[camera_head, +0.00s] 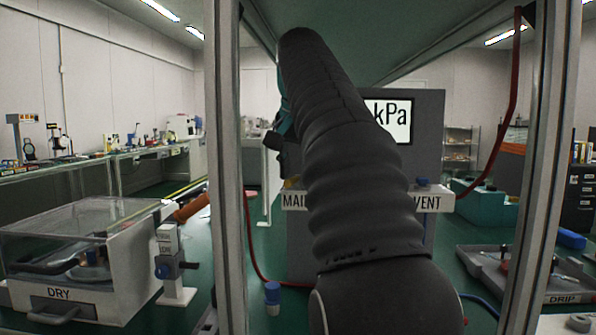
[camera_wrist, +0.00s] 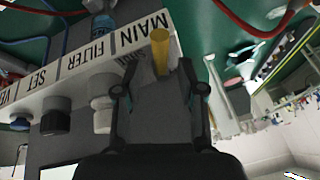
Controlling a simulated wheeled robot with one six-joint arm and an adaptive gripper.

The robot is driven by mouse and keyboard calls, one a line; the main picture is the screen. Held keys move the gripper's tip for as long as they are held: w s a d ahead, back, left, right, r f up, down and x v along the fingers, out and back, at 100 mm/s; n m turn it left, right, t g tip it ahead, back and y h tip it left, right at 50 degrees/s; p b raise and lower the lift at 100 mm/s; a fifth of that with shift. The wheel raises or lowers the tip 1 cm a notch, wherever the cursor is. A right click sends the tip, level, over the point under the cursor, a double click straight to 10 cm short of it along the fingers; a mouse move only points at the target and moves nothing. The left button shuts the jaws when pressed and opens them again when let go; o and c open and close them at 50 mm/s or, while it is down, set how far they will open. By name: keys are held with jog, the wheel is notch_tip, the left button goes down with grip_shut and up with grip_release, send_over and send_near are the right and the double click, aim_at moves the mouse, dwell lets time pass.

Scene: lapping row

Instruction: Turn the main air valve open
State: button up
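The main air valve has a yellow lever handle (camera_wrist: 161,54) beside the MAIN label on a white strip (camera_wrist: 75,82), seen upside down in the wrist view. A small yellow part of the handle shows above MAIN in the head view (camera_head: 290,183). My gripper (camera_wrist: 153,78) is open, its two dark fingers apart on either side of the handle's near end. I cannot tell whether either finger touches it. In the head view my gripper (camera_head: 277,142) is partly hidden behind my arm, which also covers the middle of the strip.
Other knobs, including a white one (camera_wrist: 103,100) and a dark one (camera_wrist: 55,122), stand along the strip. A grey panel with a kPa display (camera_head: 396,121) rises behind. Upright metal posts (camera_head: 224,170) flank my arm. A DRY box (camera_head: 80,255) and DRIP tray (camera_head: 520,275) stand either side.

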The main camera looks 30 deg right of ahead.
grip_shut()
jog(key=shift+w+a+m+p, duration=0.15)
jog(key=shift+m+p, duration=0.25)
jog(key=shift+m, duration=0.3)
jog(key=shift+w+a+m+g+h, duration=0.15)
jog(key=shift+m+g+h, duration=0.55)
jog(key=shift+m, duration=0.9)
grip_release()
